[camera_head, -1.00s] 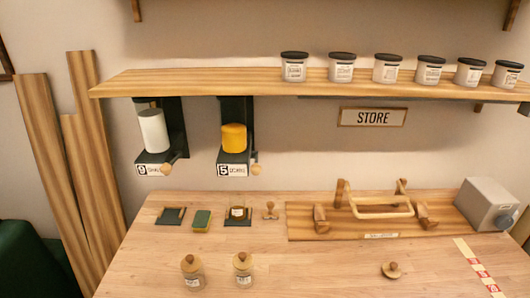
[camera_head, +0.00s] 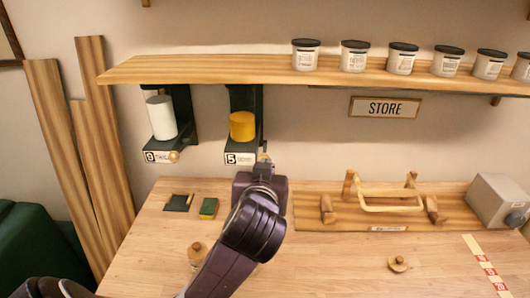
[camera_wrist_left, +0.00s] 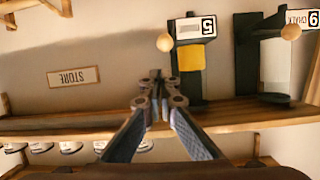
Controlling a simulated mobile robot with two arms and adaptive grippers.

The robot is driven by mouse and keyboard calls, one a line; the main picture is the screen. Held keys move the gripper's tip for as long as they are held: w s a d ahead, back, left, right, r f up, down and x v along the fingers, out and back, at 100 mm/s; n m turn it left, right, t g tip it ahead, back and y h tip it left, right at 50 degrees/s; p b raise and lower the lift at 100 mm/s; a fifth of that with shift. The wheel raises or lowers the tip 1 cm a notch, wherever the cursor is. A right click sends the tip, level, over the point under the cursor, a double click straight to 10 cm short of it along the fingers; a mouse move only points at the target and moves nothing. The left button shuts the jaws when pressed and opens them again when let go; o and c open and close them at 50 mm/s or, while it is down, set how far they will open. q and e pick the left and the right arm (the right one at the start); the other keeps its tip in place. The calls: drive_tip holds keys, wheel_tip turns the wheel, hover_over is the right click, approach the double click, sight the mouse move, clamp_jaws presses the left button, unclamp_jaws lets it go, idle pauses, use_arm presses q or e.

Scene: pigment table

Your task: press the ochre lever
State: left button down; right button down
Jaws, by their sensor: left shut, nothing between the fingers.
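The ochre dispenser, a yellow cylinder (camera_head: 242,125) in a dark bracket (camera_head: 259,100) under the shelf, carries a white label (camera_head: 239,158) marked 5. Its lever ends in a round wooden knob, clear in the left wrist view (camera_wrist_left: 165,42). In the head view the knob is hard to separate from my left gripper (camera_head: 263,165), which is just below it at the label's right end. In the wrist view my left gripper (camera_wrist_left: 160,78) is shut and empty, its tips pointing toward the knob; contact cannot be told. My right gripper is not in view.
A white-cylinder dispenser (camera_head: 161,117) marked 9 hangs to the left. The shelf (camera_head: 200,70) above holds several lidded jars. On the table, my arm hides part of a glass jar (camera_head: 197,252). A wooden handled rack (camera_head: 390,205) and grey box (camera_head: 497,200) stand right.

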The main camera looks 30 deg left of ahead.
use_arm(q)
drive_tip(key=r, duration=0.2)
drive_tip(key=r+n, duration=0.1)
drive_tip(key=shift+s+a+r+y, duration=0.1)
drive_tip(key=shift+a+r+y, duration=0.05)
drive_tip(key=shift+a+y, duration=0.25)
drive_tip(key=p, duration=0.4)
hover_over(264, 154)
drive_tip(key=s+d, duration=0.1)
drive_tip(key=s, duration=0.1)
wheel_tip(264, 154, down, 2)
drive_tip(key=shift+t, duration=0.3)
drive_tip(key=f, duration=0.3)
drive_tip(key=f+p, duration=0.1)
drive_tip(key=shift+s+d+f, duration=0.2)
drive_tip(key=shift+d, duration=0.15)
drive_tip(key=shift+w, duration=0.1)
drive_tip(key=shift+f, duration=0.1)
